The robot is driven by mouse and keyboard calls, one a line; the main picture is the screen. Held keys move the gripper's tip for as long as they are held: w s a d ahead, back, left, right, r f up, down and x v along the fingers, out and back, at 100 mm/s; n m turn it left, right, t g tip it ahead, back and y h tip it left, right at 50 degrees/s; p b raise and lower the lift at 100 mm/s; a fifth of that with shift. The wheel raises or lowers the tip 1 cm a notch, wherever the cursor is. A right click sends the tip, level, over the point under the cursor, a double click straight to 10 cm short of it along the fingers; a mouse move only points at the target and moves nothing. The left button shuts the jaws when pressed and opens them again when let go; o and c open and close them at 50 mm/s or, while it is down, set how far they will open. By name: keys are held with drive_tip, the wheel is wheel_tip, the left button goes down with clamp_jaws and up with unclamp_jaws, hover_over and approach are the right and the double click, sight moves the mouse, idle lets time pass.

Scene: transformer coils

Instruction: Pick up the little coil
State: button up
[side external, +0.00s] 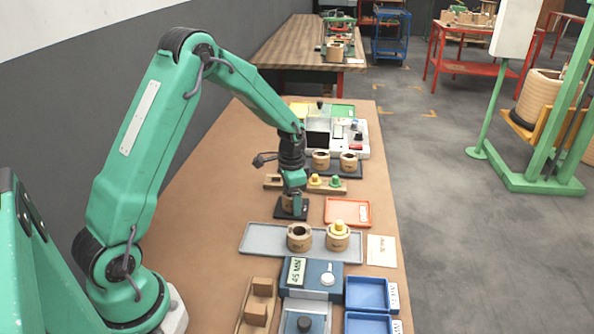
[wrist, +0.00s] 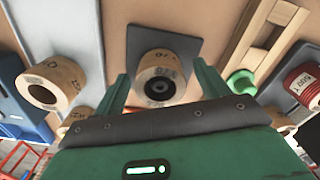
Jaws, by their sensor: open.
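A small tan coil (wrist: 160,76) with a dark centre hole and printed markings stands on a dark square pad (wrist: 185,42) in the wrist view. My gripper (wrist: 163,84) is open, with one green finger on each side of the coil; I cannot tell whether either touches it. In the side view my gripper (side external: 293,202) is low over the dark pad (side external: 291,214), and it hides most of the small coil (side external: 286,202).
Two larger coils, one open-topped (side external: 299,237) and one with a yellow top (side external: 338,237), stand on a grey tray (side external: 258,240) in front. An orange tray (side external: 347,212) lies to the right. A wooden rack with yellow and green plugs (side external: 335,182) stands just behind.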

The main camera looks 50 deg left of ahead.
drive_tip(key=c, duration=1.2)
drive_tip(key=shift+r, duration=0.2)
drive_tip(key=shift+r, duration=0.6)
drive_tip(key=r, duration=0.1)
drive_tip(key=d+r, duration=0.1)
drive_tip(key=r, duration=0.1)
drive_tip(key=shift+s+r, duration=0.1)
drive_tip(key=s+d+r, duration=0.1)
drive_tip(key=d+r, duration=0.1)
drive_tip(key=d, duration=0.1)
drive_tip(key=s+d+r, duration=0.1)
drive_tip(key=d+r, duration=0.1)
drive_tip(key=d, duration=0.1)
drive_tip(key=s+d+r, duration=0.1)
drive_tip(key=d+r, duration=0.1)
drive_tip(key=d, duration=0.2)
drive_tip(key=shift+s+d+r, duration=0.1)
